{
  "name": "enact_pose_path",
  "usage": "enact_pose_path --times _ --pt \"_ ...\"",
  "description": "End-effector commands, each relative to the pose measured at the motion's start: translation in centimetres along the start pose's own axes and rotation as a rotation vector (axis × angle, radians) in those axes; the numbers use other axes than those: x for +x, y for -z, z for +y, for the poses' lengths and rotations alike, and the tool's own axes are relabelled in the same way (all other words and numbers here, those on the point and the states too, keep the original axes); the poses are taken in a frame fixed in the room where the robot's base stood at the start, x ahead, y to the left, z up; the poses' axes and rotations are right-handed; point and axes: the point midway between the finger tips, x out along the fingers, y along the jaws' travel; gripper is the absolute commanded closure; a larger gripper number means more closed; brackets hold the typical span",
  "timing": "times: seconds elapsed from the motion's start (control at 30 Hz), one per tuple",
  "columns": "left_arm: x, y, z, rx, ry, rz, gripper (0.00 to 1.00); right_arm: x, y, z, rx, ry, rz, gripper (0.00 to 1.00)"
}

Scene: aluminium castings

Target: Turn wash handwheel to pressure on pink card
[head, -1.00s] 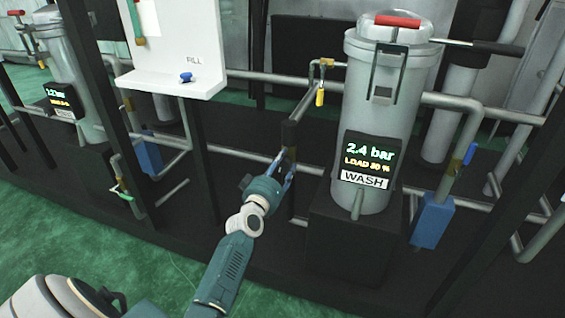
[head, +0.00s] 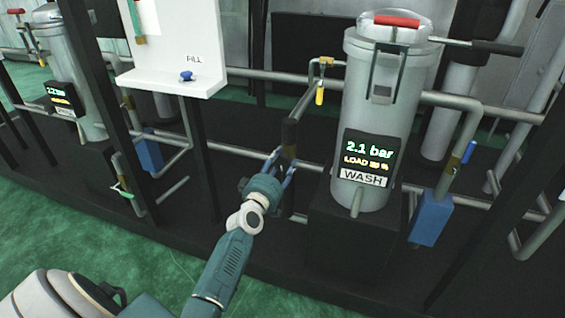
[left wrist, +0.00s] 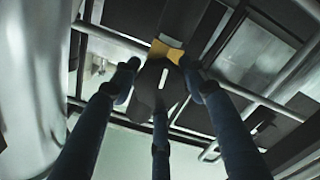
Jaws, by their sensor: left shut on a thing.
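The wash vessel (head: 378,120) is a grey cylinder with a red handle on its lid. Its display (head: 367,152) reads 2.1 bar and a load of what looks like 30 %, above a WASH label (head: 362,177). My left gripper (head: 283,163) is at the pipework just left of this vessel. In the left wrist view its blue fingers (left wrist: 160,95) are shut around a dark handwheel (left wrist: 150,91) with a white mark. A yellow part (left wrist: 166,51) sits behind the wheel. In the head view the gripper mostly hides the wheel. I see no pink card.
A yellow-handled valve (head: 320,95) hangs above right of my left gripper. Another vessel (head: 72,70) stands at left. Pipes and dark posts crowd around my arm; green floor (head: 60,215) is open in front.

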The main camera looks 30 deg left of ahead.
Motion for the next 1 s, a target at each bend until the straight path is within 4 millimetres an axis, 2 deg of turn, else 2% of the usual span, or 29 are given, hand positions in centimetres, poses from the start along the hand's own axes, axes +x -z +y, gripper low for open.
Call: enact_pose_path --times 0.03,0.2,0.23,0.3,0.67,0.77,1.0 --pt "0.2 1.4 0.4 0.003 -0.008 0.028 0.83 0.0 0.0 0.0 0.000 0.000 -0.001 0.61" --pt "0.2 1.4 0.4 0.004 -0.008 0.028 0.83 0.0 0.0 0.0 0.000 0.000 -0.001 0.61" --pt "0.2 1.4 0.4 0.004 -0.008 0.027 0.51 0.0 0.0 0.0 0.000 0.000 -0.001 0.61" --pt "0.2 1.3 0.4 0.004 -0.008 0.026 0.38 0.0 0.0 0.0 0.000 0.000 -0.001 0.61" --pt "-0.4 0.6 0.1 0.002 -0.002 0.013 0.38 0.0 0.0 0.0 0.000 0.000 0.001 0.61" --pt "-1.6 0.5 0.0 0.001 -0.001 0.013 0.38 0.0 0.0 0.0 0.000 0.000 0.001 0.61" --pt "-6.7 0.6 -0.1 0.003 0.000 0.015 0.38 0.0 0.0 0.0 0.000 0.000 0.000 0.61"
